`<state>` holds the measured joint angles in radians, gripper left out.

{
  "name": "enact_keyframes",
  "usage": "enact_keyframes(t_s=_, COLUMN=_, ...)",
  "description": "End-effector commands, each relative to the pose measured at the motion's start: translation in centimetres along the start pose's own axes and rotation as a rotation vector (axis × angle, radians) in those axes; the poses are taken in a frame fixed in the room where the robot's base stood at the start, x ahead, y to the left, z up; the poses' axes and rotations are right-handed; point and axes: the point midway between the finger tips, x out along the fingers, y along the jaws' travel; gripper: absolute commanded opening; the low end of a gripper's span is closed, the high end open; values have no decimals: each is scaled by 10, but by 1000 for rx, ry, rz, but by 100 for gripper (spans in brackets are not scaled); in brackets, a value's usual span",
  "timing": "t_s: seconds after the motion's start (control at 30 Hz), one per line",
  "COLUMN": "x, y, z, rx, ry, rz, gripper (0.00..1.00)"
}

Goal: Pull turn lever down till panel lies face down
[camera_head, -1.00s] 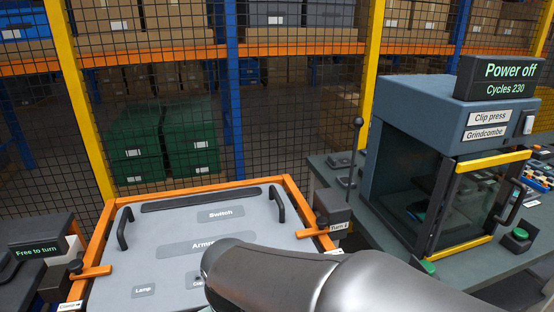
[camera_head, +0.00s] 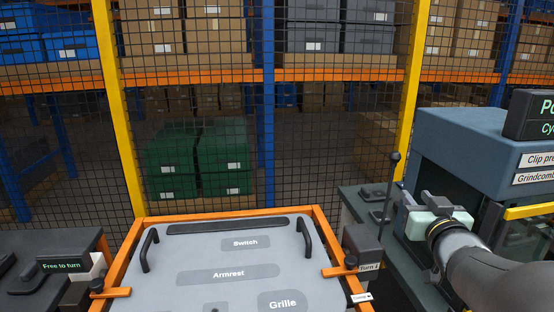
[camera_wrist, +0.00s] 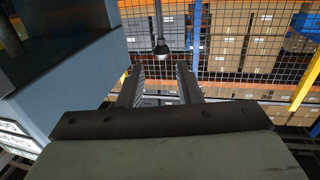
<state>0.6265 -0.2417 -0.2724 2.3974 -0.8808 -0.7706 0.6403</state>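The turn lever (camera_head: 389,190) is a thin dark rod with a ball knob, standing upright from the turn unit (camera_head: 362,248) at the panel frame's right side. The grey panel (camera_head: 235,258) lies in an orange frame, its Switch, Armrest and Grille labels facing up. My gripper (camera_head: 404,204) is right of the lever, close to it in the picture. In the wrist view my gripper (camera_wrist: 159,82) has its fingers apart, and the lever's knob (camera_wrist: 161,46) shows beyond the fingertips, between their lines. Nothing is held.
A display (camera_head: 62,266) at left reads "Free to turn". A mesh fence (camera_head: 330,130) stands behind.

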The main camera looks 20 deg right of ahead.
Motion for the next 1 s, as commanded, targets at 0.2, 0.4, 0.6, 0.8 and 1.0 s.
enact_keyframes(t_s=0.2, x=47, y=-1, z=1, rx=1, ry=-4, rz=-2, gripper=31)
enact_keyframes(t_s=0.4, x=91, y=-1, z=0, rx=0, ry=-3, rz=-2, gripper=31)
enact_keyframes(t_s=0.6, x=130, y=-1, z=0, rx=0, ry=-3, rz=-1, gripper=31)
enact_keyframes(t_s=0.8, x=152, y=-1, z=0, rx=0, ry=-2, rz=0, gripper=31)
enact_keyframes(t_s=1.0, x=158, y=-1, z=1, rx=0, ry=-1, rz=0, gripper=31)
